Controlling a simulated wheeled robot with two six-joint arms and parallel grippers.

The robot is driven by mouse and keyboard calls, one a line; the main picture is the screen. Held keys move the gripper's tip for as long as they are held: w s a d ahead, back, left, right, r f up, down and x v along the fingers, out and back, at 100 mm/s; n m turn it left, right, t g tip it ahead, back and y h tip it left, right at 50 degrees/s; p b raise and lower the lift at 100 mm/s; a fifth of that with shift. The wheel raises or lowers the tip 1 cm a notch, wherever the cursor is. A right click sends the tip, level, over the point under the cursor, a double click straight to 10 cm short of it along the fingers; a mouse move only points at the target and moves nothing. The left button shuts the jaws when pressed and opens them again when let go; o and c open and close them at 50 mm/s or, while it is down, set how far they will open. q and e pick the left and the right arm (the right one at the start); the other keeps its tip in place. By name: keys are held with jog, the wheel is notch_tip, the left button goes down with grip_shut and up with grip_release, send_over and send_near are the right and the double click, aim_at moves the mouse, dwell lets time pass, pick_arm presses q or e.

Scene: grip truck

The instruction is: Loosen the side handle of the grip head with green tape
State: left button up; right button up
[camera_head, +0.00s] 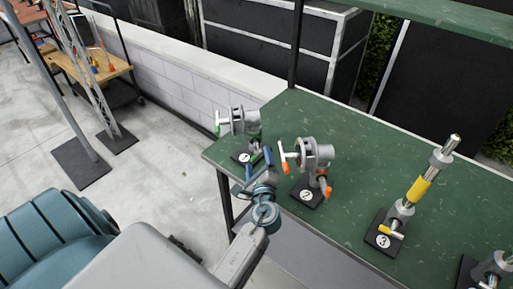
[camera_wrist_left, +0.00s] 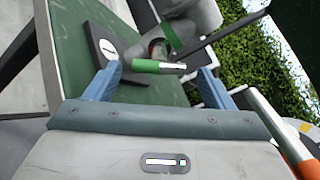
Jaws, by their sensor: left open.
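The grip head with green tape (camera_head: 240,121) is a grey metal clamp on the black base marked 1, at the table's near left corner. In the left wrist view, a green-taped handle (camera_wrist_left: 159,66) lies crosswise between my fingertips. My left gripper (camera_head: 259,161) is open just in front of the base; in the wrist view its two blue fingers (camera_wrist_left: 160,82) stand on either side of the handle, with a visible gap on each side. Contact cannot be made out. My right gripper is not in view.
A grip head with orange tape (camera_head: 314,154) stands close on the right, on base 2. A yellow-taped post (camera_head: 419,188) stands on base 3 further right. The green table (camera_head: 350,135) has free room behind them. An orange handle (camera_wrist_left: 292,142) shows near my left gripper.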

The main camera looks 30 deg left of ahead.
aim_at(257, 156)
pick_arm(q)
jog(key=p+x, duration=0.1)
jog(key=x, duration=0.4)
